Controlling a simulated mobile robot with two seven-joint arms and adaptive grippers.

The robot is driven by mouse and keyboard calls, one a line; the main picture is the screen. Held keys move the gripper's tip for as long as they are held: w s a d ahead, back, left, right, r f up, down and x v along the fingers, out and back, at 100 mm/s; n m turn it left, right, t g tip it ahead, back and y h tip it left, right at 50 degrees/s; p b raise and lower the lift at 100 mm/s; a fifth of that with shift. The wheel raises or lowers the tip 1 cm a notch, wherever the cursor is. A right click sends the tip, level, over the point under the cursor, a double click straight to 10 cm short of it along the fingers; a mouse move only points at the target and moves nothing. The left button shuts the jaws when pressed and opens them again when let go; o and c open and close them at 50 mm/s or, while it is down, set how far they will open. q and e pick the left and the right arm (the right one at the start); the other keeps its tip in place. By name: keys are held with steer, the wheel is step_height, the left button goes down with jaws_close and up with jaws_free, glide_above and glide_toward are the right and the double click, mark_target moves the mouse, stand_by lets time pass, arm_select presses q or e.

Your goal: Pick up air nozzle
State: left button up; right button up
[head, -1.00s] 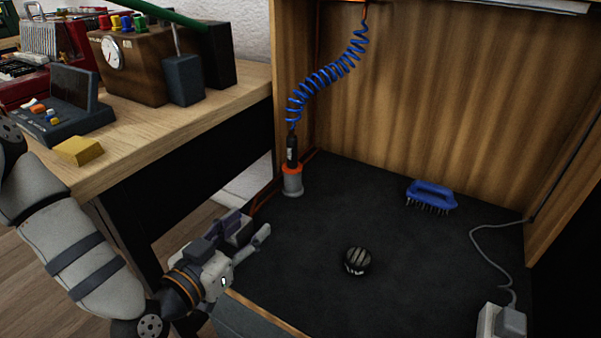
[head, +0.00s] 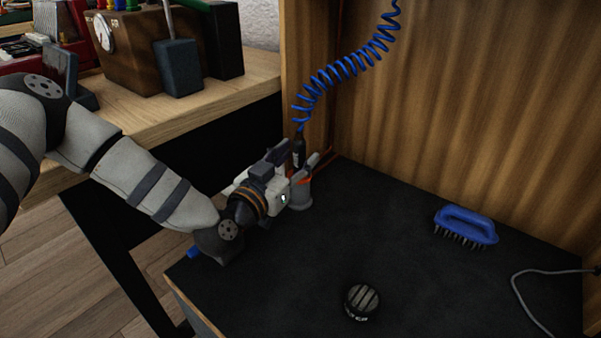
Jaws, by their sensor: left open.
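The air nozzle (head: 299,150) is a black upright piece at the lower end of a blue coiled hose (head: 345,67). It stands in a grey holder with an orange rim (head: 301,195) at the back left of the dark cabinet floor. My left gripper (head: 305,164) is open and reaches in from the left, right at the nozzle and holder. Its fingers point toward the nozzle and partly cover the holder. I cannot tell whether they touch the nozzle. My right gripper is not in view.
A blue brush with bristles (head: 466,225) lies on the dark floor (head: 400,260) near the wooden back wall. A round black object (head: 362,301) lies at the front. A grey cable (head: 520,290) runs at the right. A wooden table (head: 150,125) with equipment stands left.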

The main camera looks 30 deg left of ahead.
arm_select(q)
steer(key=shift+w+f, duration=0.1)
steer(key=shift+w, duration=0.65)
jaws_close()
step_height(320, 180, up, 10)
steer(key=p, duration=0.4)
steer(key=shift+r+p, duration=0.25)
steer(key=shift+p, duration=0.1)
steer(key=shift+f, duration=0.15)
